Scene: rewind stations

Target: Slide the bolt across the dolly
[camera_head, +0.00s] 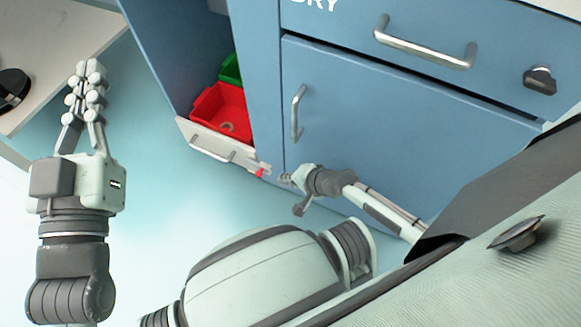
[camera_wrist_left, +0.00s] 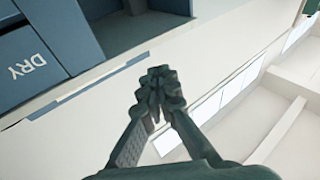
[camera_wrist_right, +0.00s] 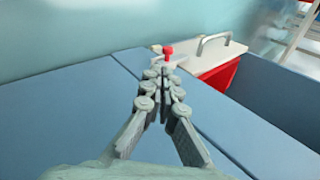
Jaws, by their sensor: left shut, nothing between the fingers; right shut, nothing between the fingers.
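The bolt (camera_head: 261,172) is a small piece with a red knob at the right end of the dolly's white front (camera_head: 205,143). Its red knob also shows in the right wrist view (camera_wrist_right: 168,50), just beyond my fingertips. My right gripper (camera_head: 286,178) is shut and empty, just right of the bolt, low by the blue cabinet. In the right wrist view its fingertips (camera_wrist_right: 164,68) appear just short of the knob; I cannot tell whether they touch. My left gripper (camera_head: 90,75) is shut and empty, raised at the left, far from the bolt.
A red bin (camera_head: 221,108) and a green bin (camera_head: 231,70) sit behind the dolly's front, in the cabinet opening. The dolly carries a metal handle (camera_head: 210,152). A blue cabinet door (camera_head: 390,115) with a handle (camera_head: 298,112) stands right of it. Pale floor is clear at left.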

